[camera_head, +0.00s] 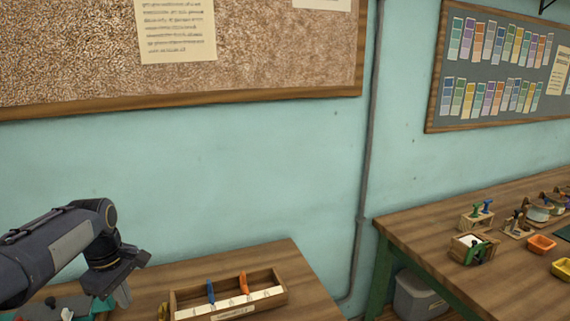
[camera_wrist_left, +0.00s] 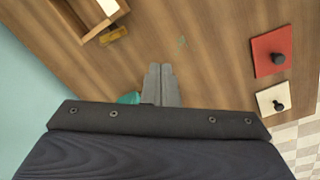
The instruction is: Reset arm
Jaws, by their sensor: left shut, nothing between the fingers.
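My left gripper (camera_head: 122,293) comes in from the left in the head view, over the left end of the near wooden table. In the left wrist view its two grey fingers (camera_wrist_left: 160,85) are together with nothing between them, above the bare wooden table top (camera_wrist_left: 120,65). My right gripper is in neither view.
A wooden tray (camera_head: 228,296) with blue and orange items stands right of my left gripper. A teal thing (camera_wrist_left: 129,98) lies close beside the fingers. A red plate (camera_wrist_left: 271,52) and a cream plate (camera_wrist_left: 273,99) with black knobs lie right. A second table (camera_head: 420,228) stands further right.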

